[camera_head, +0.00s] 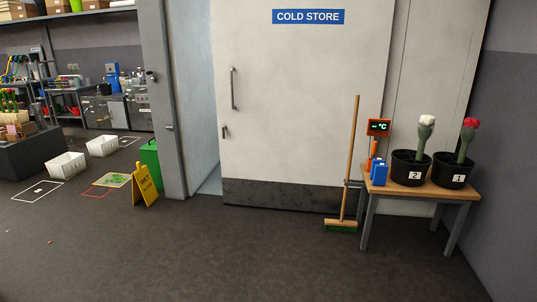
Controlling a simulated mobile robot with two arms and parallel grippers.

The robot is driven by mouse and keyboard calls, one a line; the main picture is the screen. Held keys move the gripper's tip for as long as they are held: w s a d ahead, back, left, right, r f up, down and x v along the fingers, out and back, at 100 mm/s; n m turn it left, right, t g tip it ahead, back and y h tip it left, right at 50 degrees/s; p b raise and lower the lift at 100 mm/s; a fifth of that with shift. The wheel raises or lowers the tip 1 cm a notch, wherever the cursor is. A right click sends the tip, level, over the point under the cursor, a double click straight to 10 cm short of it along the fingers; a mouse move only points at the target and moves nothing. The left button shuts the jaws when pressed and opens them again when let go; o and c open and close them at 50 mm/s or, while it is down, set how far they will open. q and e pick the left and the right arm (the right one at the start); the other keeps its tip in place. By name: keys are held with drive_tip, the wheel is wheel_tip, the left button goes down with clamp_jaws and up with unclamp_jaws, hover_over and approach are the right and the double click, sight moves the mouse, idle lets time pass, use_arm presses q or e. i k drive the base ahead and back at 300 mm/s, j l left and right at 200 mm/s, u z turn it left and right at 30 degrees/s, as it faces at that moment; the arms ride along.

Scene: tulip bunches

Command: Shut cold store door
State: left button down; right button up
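The cold store door (298,130) is a large white panel with a dark kick plate (290,195) along its bottom. A blue "COLD STORE" sign (308,17) is at its top. A long vertical handle (233,88) and a small lower latch (224,132) are near its left edge. A tall pale gap (200,90) shows between the door's left edge and the grey door post (165,100), with a light strip of floor at its foot. The door stands partly open. Neither of my grippers is in view.
A broom (348,170) leans in front of the door's right part. A yellow wet-floor sign (145,184) and green bin (150,155) stand left of the post.

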sight(290, 75)
drive_tip(key=i, duration=2.15)
